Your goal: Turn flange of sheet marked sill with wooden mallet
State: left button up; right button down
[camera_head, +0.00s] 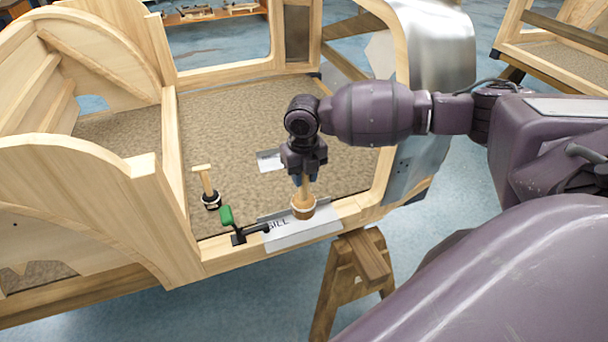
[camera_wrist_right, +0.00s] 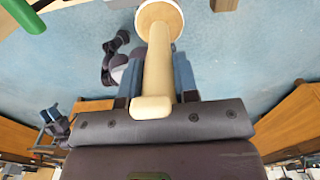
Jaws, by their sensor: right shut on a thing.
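The sheet marked SILL (camera_head: 300,235) is a bright metal piece lying over the front wooden rail of the body frame. A toggle clamp with a green handle (camera_head: 226,215) sits at its left end. My right gripper (camera_head: 305,180) is shut on the handle of a wooden mallet (camera_head: 303,206), whose head is down at the sheet's upper edge. I cannot tell whether the head touches the sheet. In the right wrist view the mallet handle (camera_wrist_right: 158,75) runs between the fingers to the pale round head at the top. My left gripper is not in view.
A small marked sheet (camera_head: 270,160) lies behind my gripper. A wooden trestle (camera_head: 352,275) supports the frame. A curved metal panel (camera_head: 438,60) covers the frame's right end.

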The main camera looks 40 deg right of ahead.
aim_at(304, 186)
pick_arm(q)
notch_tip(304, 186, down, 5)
jog(key=b, duration=0.4)
pick_arm(e)
notch_tip(304, 186, down, 9)
jog(key=shift+f, duration=0.1)
notch_tip(304, 186, up, 6)
jog(key=p, duration=0.5)
jog(key=shift+f, duration=0.2)
jog(key=shift+r+p, duration=0.4)
jog(key=shift+p, duration=0.2)
notch_tip(304, 186, up, 2)
jog(key=shift+r+p, duration=0.1)
jog(key=shift+p, duration=0.8)
jog(key=shift+r, duration=0.2)
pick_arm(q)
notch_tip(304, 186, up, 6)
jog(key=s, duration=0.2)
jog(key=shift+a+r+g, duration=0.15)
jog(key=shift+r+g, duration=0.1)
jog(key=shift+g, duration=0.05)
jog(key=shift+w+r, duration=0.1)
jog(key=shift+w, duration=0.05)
